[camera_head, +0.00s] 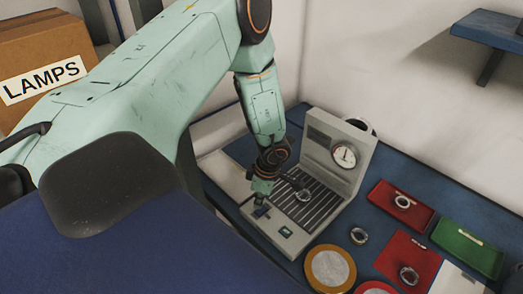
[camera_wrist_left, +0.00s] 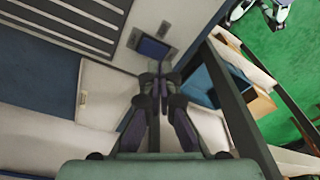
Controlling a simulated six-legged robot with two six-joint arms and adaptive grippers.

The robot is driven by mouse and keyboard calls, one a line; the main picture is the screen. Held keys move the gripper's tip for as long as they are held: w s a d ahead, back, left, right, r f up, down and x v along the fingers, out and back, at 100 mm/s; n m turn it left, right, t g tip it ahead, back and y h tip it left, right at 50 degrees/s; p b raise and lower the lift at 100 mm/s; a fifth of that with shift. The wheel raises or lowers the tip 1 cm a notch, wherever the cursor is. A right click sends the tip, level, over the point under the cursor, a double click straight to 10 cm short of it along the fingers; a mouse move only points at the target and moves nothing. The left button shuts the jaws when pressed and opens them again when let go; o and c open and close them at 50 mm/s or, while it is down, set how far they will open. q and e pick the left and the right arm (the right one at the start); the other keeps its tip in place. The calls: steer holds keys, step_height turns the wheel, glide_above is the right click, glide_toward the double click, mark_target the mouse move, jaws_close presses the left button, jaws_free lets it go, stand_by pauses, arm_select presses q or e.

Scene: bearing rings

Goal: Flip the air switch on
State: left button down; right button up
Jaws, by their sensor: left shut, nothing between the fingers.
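The grey machine (camera_head: 318,150) stands on the blue bench, with a round dial gauge (camera_head: 344,156) on its upright back and a slatted bed in front. A metal ring (camera_head: 303,195) lies on the slats. On its front ledge are a small dark part, perhaps the air switch (camera_head: 262,211), and a small teal-lit panel (camera_head: 286,231). My left gripper (camera_head: 260,201) is shut and empty, pointing down at the ledge close to the dark part; I cannot tell if it touches. In the left wrist view the shut fingers (camera_wrist_left: 153,78) are just below a dark blue panel (camera_wrist_left: 153,48).
A red tray (camera_head: 418,222) with a ring, a green tray (camera_head: 465,250) and a red mat (camera_head: 393,254) with a ring lie to the right. A loose ring (camera_head: 358,236) and a round orange-rimmed dish (camera_head: 330,268) are near the machine. A LAMPS box (camera_head: 42,50) stands at upper left.

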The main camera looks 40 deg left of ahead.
mark_target(260, 213)
arm_select(q)
step_height(260, 213, up, 4)
steer(key=p, duration=0.2)
steer(key=shift+r+p, duration=0.15)
steer(key=shift+p, duration=0.15)
stand_by(0.4)
steer(key=shift+d, duration=0.1)
